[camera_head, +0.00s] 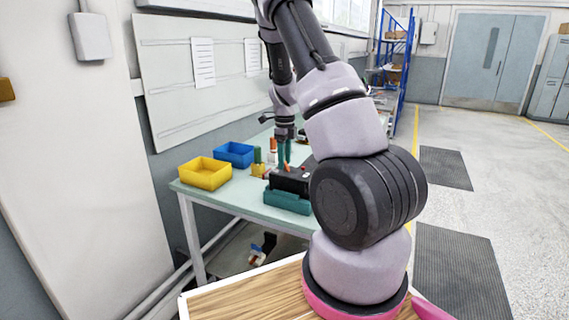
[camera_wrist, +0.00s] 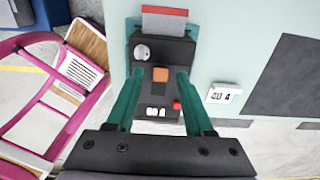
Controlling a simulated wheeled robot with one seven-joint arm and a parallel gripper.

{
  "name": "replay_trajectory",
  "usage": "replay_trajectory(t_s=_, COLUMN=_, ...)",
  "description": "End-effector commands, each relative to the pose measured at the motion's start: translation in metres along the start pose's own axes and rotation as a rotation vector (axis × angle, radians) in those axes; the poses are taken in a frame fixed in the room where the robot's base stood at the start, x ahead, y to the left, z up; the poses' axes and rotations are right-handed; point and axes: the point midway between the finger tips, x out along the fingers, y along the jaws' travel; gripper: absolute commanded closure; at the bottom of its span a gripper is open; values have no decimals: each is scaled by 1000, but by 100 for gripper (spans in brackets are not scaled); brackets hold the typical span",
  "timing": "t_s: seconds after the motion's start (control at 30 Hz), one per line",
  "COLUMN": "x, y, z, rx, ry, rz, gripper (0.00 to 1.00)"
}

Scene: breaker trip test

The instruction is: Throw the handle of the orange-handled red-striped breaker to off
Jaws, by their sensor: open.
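The black breaker (camera_wrist: 170,92) sits in a teal holder (camera_head: 288,201) on the light green table; its body also shows in the head view (camera_head: 290,181). Its orange handle (camera_wrist: 160,75) stands near the middle of its face. A red band (camera_wrist: 165,11) shows at the breaker's top end in the wrist view. My gripper (camera_wrist: 159,78) is open. Its two teal fingers point at the breaker, one on either side of the orange handle, with gaps between. In the head view my gripper (camera_head: 284,152) hangs over the breaker; contact cannot be told.
The breaker face also carries a grey knob (camera_wrist: 142,52) and a red button (camera_wrist: 177,105). A white counter tag (camera_wrist: 224,94) lies to the right.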

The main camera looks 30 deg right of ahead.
Motion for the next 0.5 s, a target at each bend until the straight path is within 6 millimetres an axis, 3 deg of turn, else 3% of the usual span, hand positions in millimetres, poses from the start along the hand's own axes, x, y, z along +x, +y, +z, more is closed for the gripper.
replay_trajectory(t_s=0.13, x=11, y=0, z=0, rx=1, ry=0, rz=1, gripper=48)
replay_trajectory(t_s=0.43, x=13, y=0, z=0, rx=0, ry=-1, rz=0, gripper=48)
replay_trajectory(t_s=0.47, x=13, y=0, z=0, rx=0, ry=-1, rz=0, gripper=55)
replay_trajectory(t_s=0.5, x=13, y=0, z=0, rx=0, ry=-1, rz=0, gripper=70)
